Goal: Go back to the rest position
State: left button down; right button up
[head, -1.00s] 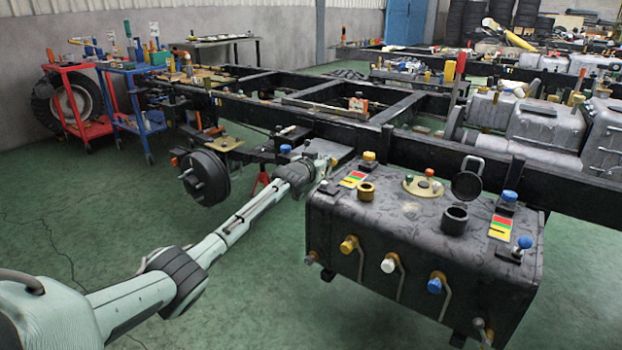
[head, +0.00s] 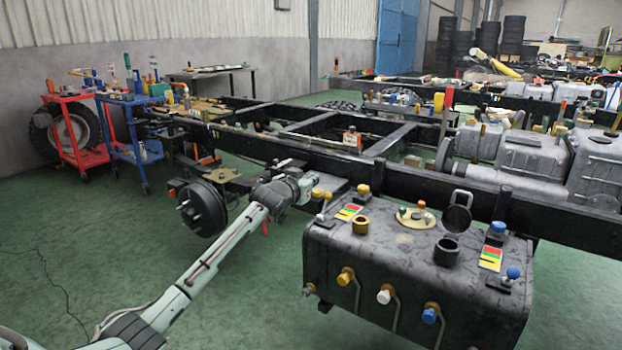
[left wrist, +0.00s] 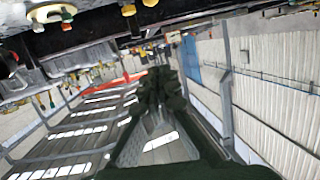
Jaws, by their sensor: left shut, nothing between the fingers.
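My left arm reaches in from the lower left of the head view. Its left gripper (head: 312,187) is small there, just behind the left rear corner of the black tank (head: 410,268) and in front of the chassis frame (head: 400,180). In the left wrist view the dark left gripper (left wrist: 160,88) points away from the camera, its fingers together with nothing between them. I cannot tell from the head view whether it touches the tank or frame. My right gripper is in neither view.
A brake drum (head: 203,208) hangs left of the gripper. Red (head: 72,130) and blue (head: 130,140) carts stand at the far left.

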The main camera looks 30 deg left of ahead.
pick_arm(q)
jog(key=shift+s+r, duration=0.3)
jog(key=shift+s, duration=0.05)
dwell(0.3)
jog(key=s+d+f+m+g, duration=0.1)
jog(key=s+d+f+g, duration=0.15)
jog(key=s+f, duration=0.65)
jog(key=s+d+f+g, duration=0.2)
jog(key=s+d+f, duration=0.15)
jog(key=f, duration=0.95)
jog(key=s+d+f+m+g, duration=0.1)
jog(key=s+d+f+g, duration=0.1)
jog(key=s+f, duration=0.75)
jog(key=s+d+f+g, duration=0.3)
jog(key=s+f, duration=0.6)
jog(key=s, duration=0.5)
jog(key=s+d+f+g, duration=0.3)
jog(key=s+f, duration=0.7)
jog(key=s, duration=0.4)
jog(key=shift+s+f+m, duration=0.2)
jog(key=shift+f+m, duration=0.05)
jog(key=shift+m, duration=0.15)
